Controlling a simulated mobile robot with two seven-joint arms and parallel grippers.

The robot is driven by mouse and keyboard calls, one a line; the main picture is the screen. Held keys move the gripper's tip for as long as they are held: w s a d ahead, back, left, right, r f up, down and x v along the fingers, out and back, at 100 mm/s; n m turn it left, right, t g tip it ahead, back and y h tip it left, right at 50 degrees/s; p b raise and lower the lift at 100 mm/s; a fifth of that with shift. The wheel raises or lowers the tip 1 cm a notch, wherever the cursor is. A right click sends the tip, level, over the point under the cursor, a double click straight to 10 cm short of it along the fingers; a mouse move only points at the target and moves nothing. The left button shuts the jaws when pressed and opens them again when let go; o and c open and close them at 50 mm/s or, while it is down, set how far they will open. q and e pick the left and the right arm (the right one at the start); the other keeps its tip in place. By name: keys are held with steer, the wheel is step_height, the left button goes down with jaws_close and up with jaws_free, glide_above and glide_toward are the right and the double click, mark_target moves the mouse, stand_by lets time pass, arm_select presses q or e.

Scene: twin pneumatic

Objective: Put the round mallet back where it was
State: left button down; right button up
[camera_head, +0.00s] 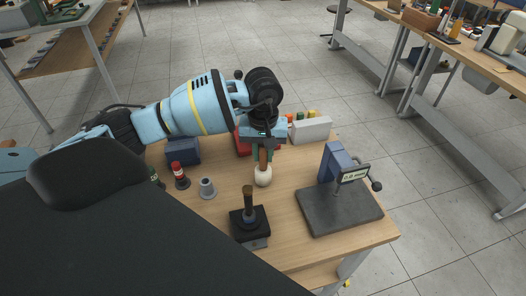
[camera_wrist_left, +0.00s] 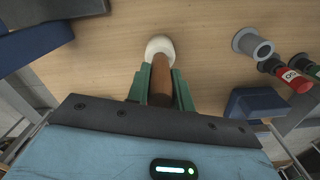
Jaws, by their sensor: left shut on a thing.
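My left gripper (camera_head: 263,152) is shut on the round mallet, with its green fingers on both sides of the brown handle. The mallet's round cream-white head (camera_head: 263,176) points down over the middle of the wooden table. I cannot tell whether the head touches the table top. In the left wrist view, the mallet handle (camera_wrist_left: 161,82) lies between the green fingers of the left gripper (camera_wrist_left: 160,88), with the pale head beyond the fingertips. The upper end of the handle is hidden by the gripper. My right gripper is not in view.
The wooden table (camera_head: 290,250) holds a grey plate with a blue press (camera_head: 338,205) at right. A black block with an upright handle (camera_head: 249,225) stands in front. A grey flanged piece (camera_head: 207,188) and a red cylinder (camera_head: 181,176) stand left. A pale box (camera_head: 311,130) is behind.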

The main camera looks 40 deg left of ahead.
arm_select(q)
steer(key=c, duration=1.7)
jaws_free()
steer(key=shift+f, duration=0.15)
steer(key=o, duration=0.5)
steer(key=shift+c, duration=0.2)
step_height(320, 180, up, 12)
steer(key=shift+r, duration=0.2)
